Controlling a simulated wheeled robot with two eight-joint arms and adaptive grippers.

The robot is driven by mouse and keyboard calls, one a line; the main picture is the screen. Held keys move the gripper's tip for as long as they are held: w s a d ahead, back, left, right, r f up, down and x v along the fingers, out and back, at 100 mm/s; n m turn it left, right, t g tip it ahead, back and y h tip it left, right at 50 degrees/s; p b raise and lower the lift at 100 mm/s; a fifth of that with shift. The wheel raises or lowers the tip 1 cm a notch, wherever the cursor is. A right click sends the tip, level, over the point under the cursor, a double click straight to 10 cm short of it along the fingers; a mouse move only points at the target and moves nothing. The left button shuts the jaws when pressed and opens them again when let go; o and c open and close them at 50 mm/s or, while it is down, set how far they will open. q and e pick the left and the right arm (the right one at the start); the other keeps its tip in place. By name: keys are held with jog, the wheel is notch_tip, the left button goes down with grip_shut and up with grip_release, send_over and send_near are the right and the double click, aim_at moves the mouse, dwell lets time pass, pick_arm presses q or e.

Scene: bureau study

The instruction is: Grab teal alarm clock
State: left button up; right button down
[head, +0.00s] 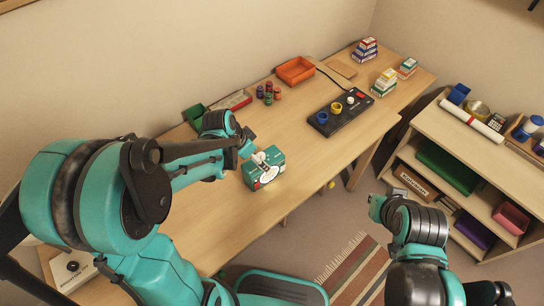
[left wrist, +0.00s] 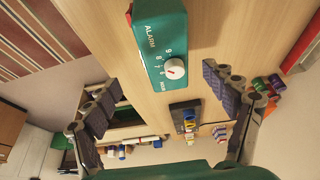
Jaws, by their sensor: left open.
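The teal alarm clock (head: 278,158), a boxy thing with a white dial, stands on the wooden desk (head: 330,160) near its front edge. In the left wrist view the clock (left wrist: 158,38) shows the word ALARM, numbers and a white knob. My left gripper (head: 250,148) is right at the clock's left and far side in the head view, partly overlapping it. In the left wrist view my left gripper (left wrist: 165,100) has its fingers wide apart with nothing between them, and the clock lies beyond them. My right arm is at the lower right, off the desk; its fingers (head: 376,206) are unclear.
A black board (head: 341,114) with coloured knobs lies to the right on the desk. Orange (head: 296,70) and green (head: 194,115) trays and several small coloured pieces (head: 268,93) are along the wall. A shelf unit (head: 450,140) stands at right. Bare desk surrounds the clock.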

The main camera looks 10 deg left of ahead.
pick_arm(q)
jog(key=shift+w+d+f, duration=0.1)
jog(key=shift+w+f, duration=0.15)
jog(key=shift+w, duration=0.1)
jog(key=shift+w+d+f, duration=0.1)
jog(key=shift+f, duration=0.2)
jog(key=b+x, duration=0.1)
jog(key=x, duration=0.1)
jog(key=b+x, duration=0.1)
jog(key=x, duration=0.1)
jog(key=b+x, duration=0.1)
jog(key=x, duration=0.2)
jog(key=shift+w+a+f+b, duration=0.1)
jog(key=shift+w+a+b, duration=0.1)
jog(key=shift+w+b, duration=0.1)
jog(key=shift+s, duration=0.1)
jog(key=shift+c, duration=0.5)
jog(key=c, duration=1.5)
